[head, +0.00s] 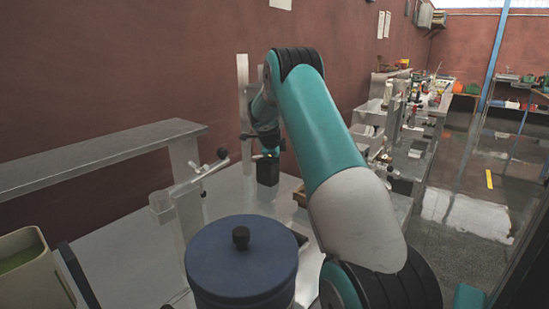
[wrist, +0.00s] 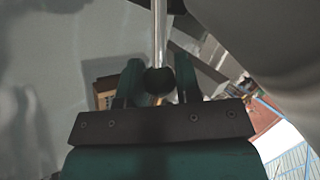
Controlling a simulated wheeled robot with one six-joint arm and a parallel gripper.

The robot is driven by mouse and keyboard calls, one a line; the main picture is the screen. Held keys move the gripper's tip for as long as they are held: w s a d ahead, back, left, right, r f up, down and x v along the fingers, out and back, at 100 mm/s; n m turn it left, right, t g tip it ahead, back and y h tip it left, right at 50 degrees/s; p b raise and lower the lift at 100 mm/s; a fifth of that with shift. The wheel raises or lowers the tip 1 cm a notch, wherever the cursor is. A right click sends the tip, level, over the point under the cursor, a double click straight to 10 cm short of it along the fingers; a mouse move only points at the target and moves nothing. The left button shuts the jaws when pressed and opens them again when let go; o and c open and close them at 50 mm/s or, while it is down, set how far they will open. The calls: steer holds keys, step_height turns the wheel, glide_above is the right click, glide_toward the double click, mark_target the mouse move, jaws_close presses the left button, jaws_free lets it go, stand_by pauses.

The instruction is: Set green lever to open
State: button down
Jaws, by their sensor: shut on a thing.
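My gripper (wrist: 158,78) is shut around a dark round knob (wrist: 159,83) at the end of a bright metal rod (wrist: 160,32). The rod runs up out of the wrist view. I take this as the lever's handle, but no green shows on it. In the head view, the dark end of my arm with the gripper (head: 267,170) is over the metal bench, and the held knob cannot be made out there.
A blue lidded drum (head: 242,262) with a black knob stands in front on the metal bench (head: 130,245). A raised metal shelf (head: 90,150) runs along the wall at left. A beige bin (head: 35,270) is at the lower left. Open floor (head: 470,215) lies to the right.

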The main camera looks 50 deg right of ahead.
steer(key=shift+w+r, duration=0.25)
steer(key=c, duration=0.8)
jaws_free()
steer(key=shift+a, duration=0.15)
steer(key=shift+s+f, duration=0.1)
steer(key=b+v, duration=0.4)
steer(key=v, duration=1.3)
steer(key=shift+s, duration=0.1)
